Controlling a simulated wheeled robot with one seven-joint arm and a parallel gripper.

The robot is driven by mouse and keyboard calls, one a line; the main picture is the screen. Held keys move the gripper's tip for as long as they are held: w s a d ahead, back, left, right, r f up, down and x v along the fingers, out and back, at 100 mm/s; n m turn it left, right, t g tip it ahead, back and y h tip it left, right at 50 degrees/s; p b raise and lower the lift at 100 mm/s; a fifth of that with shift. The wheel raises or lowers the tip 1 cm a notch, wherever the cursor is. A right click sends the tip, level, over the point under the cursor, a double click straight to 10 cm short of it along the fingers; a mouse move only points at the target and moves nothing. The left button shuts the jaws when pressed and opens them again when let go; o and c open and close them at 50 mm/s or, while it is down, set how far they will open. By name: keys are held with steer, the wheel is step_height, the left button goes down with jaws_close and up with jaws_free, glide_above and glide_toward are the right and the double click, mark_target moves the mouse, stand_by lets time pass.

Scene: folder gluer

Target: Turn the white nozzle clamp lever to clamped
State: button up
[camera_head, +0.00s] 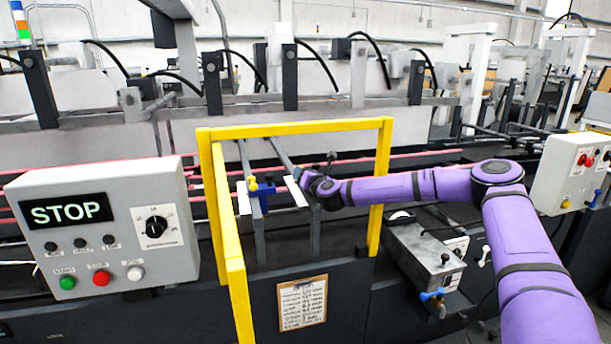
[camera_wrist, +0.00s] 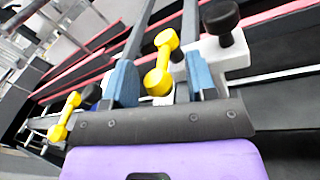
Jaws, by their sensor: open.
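My gripper (camera_wrist: 161,80) is open, with its two blue-padded fingers apart in the wrist view. A yellow handle with rounded ends (camera_wrist: 162,65) shows between the fingers; I cannot tell whether it is inside the jaws or beyond them. A white block (camera_wrist: 236,56) with a black knob lies just right of the right finger. In the head view my gripper (camera_head: 305,181) is at the yellow frame's opening, beside a white bar (camera_head: 296,191). A second white bar (camera_head: 243,198) stands farther left. I cannot tell for sure which white part is the clamp lever, or its setting.
The yellow guard frame (camera_head: 290,128) surrounds my gripper's area. A small yellow part and a blue block (camera_head: 264,193) sit left of my gripper. Another yellow handle (camera_wrist: 64,117) is at the wrist view's left. A STOP control box (camera_head: 110,230) stands left; a grey metal box (camera_head: 425,262) sits right.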

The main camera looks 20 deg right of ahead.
steer(key=s+d, duration=0.2)
steer(key=s, duration=0.8)
steer(key=shift+s, duration=0.35)
steer(key=shift+a, duration=0.1)
